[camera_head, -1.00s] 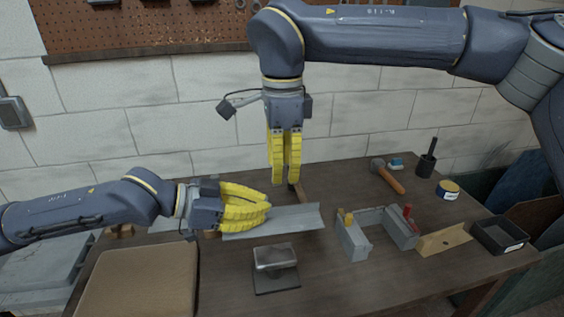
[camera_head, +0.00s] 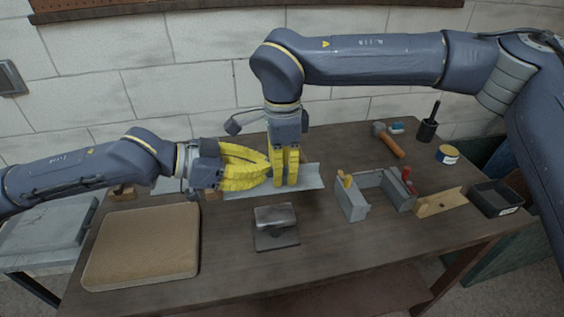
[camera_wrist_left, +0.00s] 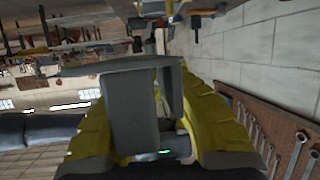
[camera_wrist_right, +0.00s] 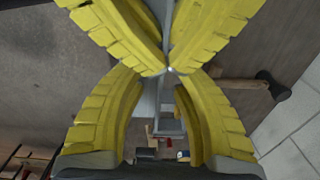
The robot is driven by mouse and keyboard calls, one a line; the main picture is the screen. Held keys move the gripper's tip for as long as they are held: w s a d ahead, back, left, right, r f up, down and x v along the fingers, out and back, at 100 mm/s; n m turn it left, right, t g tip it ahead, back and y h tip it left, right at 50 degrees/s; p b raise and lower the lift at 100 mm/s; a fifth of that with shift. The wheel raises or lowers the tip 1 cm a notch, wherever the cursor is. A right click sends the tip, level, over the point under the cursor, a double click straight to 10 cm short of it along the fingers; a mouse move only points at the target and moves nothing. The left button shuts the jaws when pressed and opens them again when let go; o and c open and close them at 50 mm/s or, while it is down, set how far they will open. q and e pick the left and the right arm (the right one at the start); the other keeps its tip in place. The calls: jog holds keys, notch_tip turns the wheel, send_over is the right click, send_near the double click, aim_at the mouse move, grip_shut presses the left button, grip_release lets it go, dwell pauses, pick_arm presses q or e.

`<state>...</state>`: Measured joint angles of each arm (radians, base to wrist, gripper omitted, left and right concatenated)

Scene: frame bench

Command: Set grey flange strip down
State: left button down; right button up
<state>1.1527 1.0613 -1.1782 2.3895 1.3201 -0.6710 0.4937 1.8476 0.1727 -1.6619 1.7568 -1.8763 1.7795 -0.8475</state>
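The grey flange strip (camera_head: 307,178) lies lengthwise left to right, low over the back of the bench. I cannot tell whether it touches the top. My left gripper (camera_head: 268,168) comes in from the left and is closed around the strip; the strip's grey metal (camera_wrist_left: 132,108) fills the space between its fingers in the left wrist view. My right gripper (camera_head: 286,185) points down at the strip's middle, close beside the left fingertips. In the right wrist view the strip (camera_wrist_right: 145,104) shows between the right fingers. Whether they grip it is unclear.
A grey block on a plate (camera_head: 275,228) stands in front of the strip. A grey U-shaped frame (camera_head: 352,204) stands to the right, with a tan angled piece (camera_head: 440,203) and a black tray (camera_head: 496,198). A padded tan mat (camera_head: 140,250) lies front left. A hammer (camera_head: 388,140) lies behind.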

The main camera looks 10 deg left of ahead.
jog(key=shift+f, duration=0.1)
grip_shut()
pick_arm(q)
jog(key=c, duration=2.2)
grip_release()
jog(key=c, duration=1.5)
grip_release()
jog(key=shift+s, duration=0.1)
